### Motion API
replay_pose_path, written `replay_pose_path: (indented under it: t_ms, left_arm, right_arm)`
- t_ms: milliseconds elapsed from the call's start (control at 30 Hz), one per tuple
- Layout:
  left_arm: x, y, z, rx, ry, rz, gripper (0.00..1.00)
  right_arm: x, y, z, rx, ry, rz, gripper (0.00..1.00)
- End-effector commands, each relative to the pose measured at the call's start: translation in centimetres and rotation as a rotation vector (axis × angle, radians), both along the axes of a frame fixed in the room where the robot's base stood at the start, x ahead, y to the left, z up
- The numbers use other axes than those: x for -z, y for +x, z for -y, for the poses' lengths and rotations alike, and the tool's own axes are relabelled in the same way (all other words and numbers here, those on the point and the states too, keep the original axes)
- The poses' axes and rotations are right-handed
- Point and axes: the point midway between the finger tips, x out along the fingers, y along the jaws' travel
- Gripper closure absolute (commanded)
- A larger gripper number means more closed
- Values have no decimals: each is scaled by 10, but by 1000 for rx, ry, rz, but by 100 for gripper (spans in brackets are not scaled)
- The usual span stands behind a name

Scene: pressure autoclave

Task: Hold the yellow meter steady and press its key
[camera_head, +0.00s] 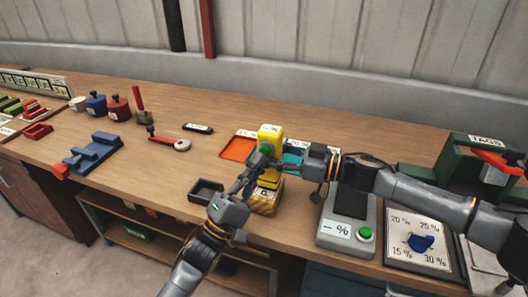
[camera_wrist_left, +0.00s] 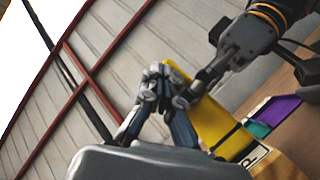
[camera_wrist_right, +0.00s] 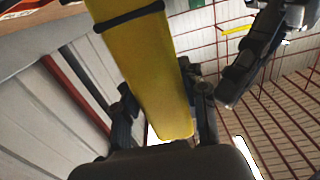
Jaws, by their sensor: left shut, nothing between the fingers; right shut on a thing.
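The yellow meter (camera_head: 270,133) stands upright on a wooden block (camera_head: 265,206) near the bench's front edge. It fills the middle of the right wrist view (camera_wrist_right: 145,60) and shows tilted in the left wrist view (camera_wrist_left: 222,128). My right gripper (camera_wrist_right: 166,105) is shut on the meter, a finger at each side. My left gripper (camera_head: 258,163) is shut and empty, its fingertips close in front of the meter; I cannot tell whether they touch it. A round green spot (camera_head: 265,148) shows by the meter's face. The key cannot be made out clearly.
An orange tray (camera_head: 238,147) and a teal tray (camera_head: 293,158) lie behind the meter. A dark open box (camera_head: 205,190) is to its left. A scale with a green button (camera_head: 365,234) and a blue dial panel (camera_head: 421,243) stand to the right.

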Motion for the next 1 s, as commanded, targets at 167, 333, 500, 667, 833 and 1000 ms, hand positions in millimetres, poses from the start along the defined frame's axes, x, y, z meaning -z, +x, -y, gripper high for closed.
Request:
replay_pose_path:
  t_ms: [167, 333, 500, 667, 833, 1000]
  left_arm:
    - [0, 5, 2, 0, 1, 0, 100]
    - [0, 5, 2, 0, 1, 0, 100]
    - [0, 5, 2, -1, 1, 1, 100]
    - [0, 7, 2, -1, 1, 1, 100]
    - [0, 9, 3, 0, 0, 0, 100]
    - [0, 10, 3, 0, 0, 0, 100]
  right_arm:
    - [0, 0, 0, 0, 0, 0, 99]
    - [0, 0, 0, 0, 0, 0, 99]
    - [0, 0, 0, 0, 0, 0, 99]
    - [0, 0, 0, 0, 0, 0, 99]
    - [0, 0, 0, 0, 0, 0, 99]
    - [0, 0, 0, 0, 0, 0, 99]
